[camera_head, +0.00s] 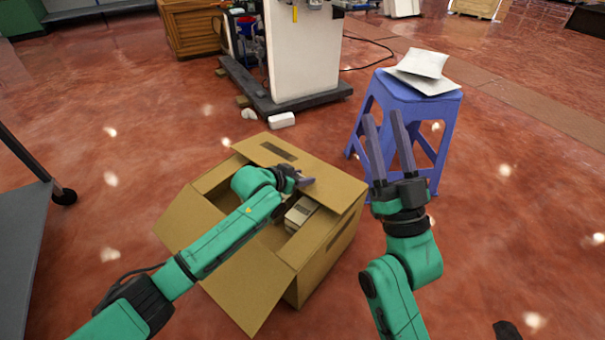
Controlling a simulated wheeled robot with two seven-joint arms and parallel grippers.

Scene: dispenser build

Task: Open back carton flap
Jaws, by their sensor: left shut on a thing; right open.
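The open-topped brown carton (290,275) stands on the floor in the middle. Its back flap (325,180) lies along the far side, partly over the opening. The left flap (188,217) and front flap (245,287) are spread outward. My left gripper (303,181) reaches over the carton and is shut at the back flap's near edge; the exact grip is hard to see. My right gripper (384,128) is open and empty, right of the carton, fingers pointing away. A pale boxed item (300,212) shows inside the carton; my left arm hides part of the interior.
A blue stool (405,108) with pale packets (424,65) on top stands behind my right gripper. A white machine on a dark base (300,95) stands behind the carton. A grey cart (22,235) is at far left.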

